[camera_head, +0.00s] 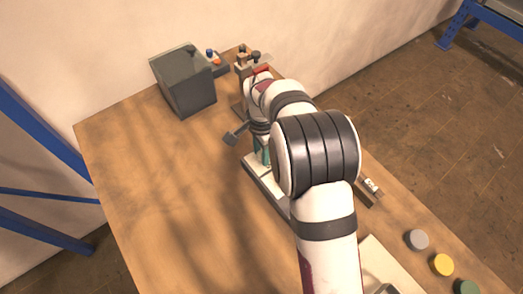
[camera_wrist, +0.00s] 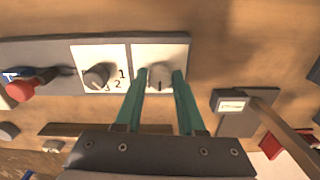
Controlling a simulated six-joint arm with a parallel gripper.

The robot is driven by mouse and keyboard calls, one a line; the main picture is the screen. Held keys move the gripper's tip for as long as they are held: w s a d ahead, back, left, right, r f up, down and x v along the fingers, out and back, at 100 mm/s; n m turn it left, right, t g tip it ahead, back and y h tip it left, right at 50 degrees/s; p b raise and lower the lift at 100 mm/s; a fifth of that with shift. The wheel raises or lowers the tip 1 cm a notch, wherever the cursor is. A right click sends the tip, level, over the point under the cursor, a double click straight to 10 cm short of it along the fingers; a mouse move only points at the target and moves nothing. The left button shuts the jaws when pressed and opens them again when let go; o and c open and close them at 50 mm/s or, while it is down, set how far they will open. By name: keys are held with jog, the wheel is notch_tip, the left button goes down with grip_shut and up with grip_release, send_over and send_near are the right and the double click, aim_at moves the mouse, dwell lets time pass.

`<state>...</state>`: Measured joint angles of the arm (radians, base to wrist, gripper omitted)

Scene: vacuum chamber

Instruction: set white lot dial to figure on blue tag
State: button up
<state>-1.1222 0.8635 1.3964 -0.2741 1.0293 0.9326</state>
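A grey panel (camera_wrist: 40,52) carries two white plates, each with a dial. The pale dial (camera_wrist: 160,78) on the right plate (camera_wrist: 165,50) sits between the teal fingertips of my gripper (camera_wrist: 161,74). The fingers lie close along both its sides; whether they press on it I cannot tell. Any figures on that plate are hidden. The darker dial (camera_wrist: 96,77) on the left plate (camera_wrist: 93,54) has figures beside it, 1 and 2 among them. A blue tag (camera_wrist: 14,73) shows at the panel's left end; its figure is too small to read. In the head view my arm hides most of the panel (camera_head: 262,179).
A red knob (camera_wrist: 20,91) is near the blue tag. A block with a small white display (camera_wrist: 231,106) stands right of the panel. A dark grey box (camera_head: 183,82) is at the back; grey (camera_head: 417,239) and yellow (camera_head: 442,264) cylinders are at right. The table's left is clear.

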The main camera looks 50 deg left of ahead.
grip_shut()
jog(key=shift+n, duration=0.4)
jog(key=n, duration=0.7)
jog(key=shift+n, duration=0.3)
jog(key=n, duration=0.3)
jog(key=shift+w+n, duration=0.1)
jog(key=shift+n, duration=2.1)
